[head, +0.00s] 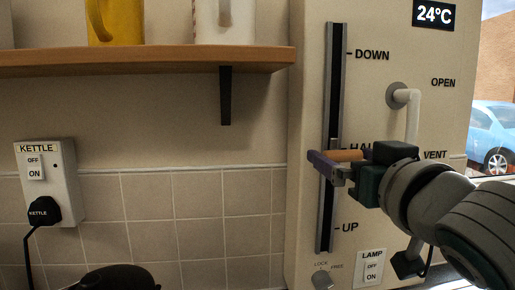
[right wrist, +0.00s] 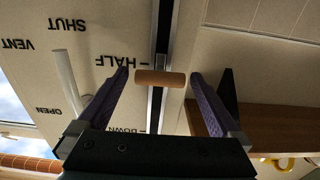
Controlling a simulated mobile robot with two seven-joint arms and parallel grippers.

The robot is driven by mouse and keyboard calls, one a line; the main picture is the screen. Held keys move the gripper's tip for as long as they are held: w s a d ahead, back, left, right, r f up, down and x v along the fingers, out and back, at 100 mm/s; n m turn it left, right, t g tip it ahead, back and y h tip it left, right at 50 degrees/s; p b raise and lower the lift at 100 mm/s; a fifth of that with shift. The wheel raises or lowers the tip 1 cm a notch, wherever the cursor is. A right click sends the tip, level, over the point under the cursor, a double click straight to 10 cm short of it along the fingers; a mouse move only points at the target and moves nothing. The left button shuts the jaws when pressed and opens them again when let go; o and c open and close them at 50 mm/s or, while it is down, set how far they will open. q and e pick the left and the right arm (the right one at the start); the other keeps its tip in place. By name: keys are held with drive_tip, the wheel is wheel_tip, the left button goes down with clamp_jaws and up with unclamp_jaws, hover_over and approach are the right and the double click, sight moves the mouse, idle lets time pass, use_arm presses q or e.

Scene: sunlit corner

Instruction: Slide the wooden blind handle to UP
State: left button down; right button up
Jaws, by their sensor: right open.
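The wooden blind handle (head: 350,155) is a short brown bar on a dark vertical track (head: 326,215), which is marked DOWN at the top, HALF in the middle and UP at the bottom. The handle stands near the HALF mark. My right gripper (head: 335,167) is open at the handle, and its purple finger and dark body hide part of the track. In the right wrist view, the handle (right wrist: 160,78) lies between the two spread purple fingertips (right wrist: 160,73), with a gap on each side. My left gripper is in neither view.
A white lever (head: 413,118) marked OPEN and VENT stands right of the track. A LAMP switch (head: 370,268) and a LOCK/FREE knob (head: 322,280) sit below. A wooden shelf (head: 150,61) with mugs is on the left. A kettle switch (head: 48,155) is farther left.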

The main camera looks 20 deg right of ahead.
drive_tip(key=shift+w+d, duration=0.15)
drive_tip(key=shift+w, duration=0.55)
clamp_jaws()
idle(0.4)
